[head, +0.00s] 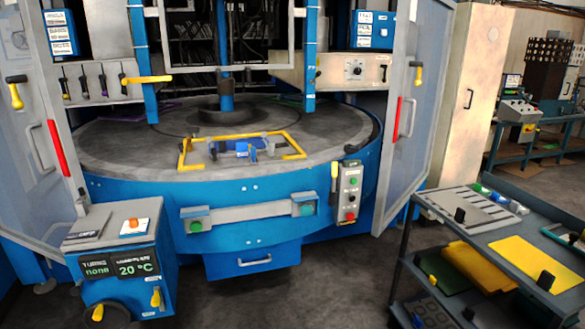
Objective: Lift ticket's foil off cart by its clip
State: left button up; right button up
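A dark grey multi-shelf cart (489,242) stands at the right. Its upper level carries a light grey slotted sheet (484,215) with an upright black clip (460,214), and a plain yellow sheet (512,259) with a black clip (545,280). Below lie a dark green sheet (446,273) with a small yellow clip (432,280) and a darker yellow sheet (474,262). A sheet with holes (436,306) and a black clip (468,313) show lower down. No ticket naming a foil is readable. Neither of my grippers is in view.
A blue press with a round grey table (330,130) and open doors fills the middle. A yellow frame (285,140) lies on its table. A blue console (140,245) at the left reads "none" and "20 °C". Floor (330,265) between console and cart is clear.

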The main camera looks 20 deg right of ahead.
aim_at(550, 275)
jog(key=i+z, duration=0.75)
jog(key=i+j+z, duration=0.2)
jog(key=z, duration=0.15)
jog(key=i+z, duration=0.2)
jog(key=z, duration=0.25)
jog(key=i+z, duration=0.2)
jog(key=z, duration=0.25)
jog(key=i+z, duration=0.2)
jog(key=z, duration=0.3)
jog(key=i+j+z, duration=0.15)
jog(key=z, duration=0.3)
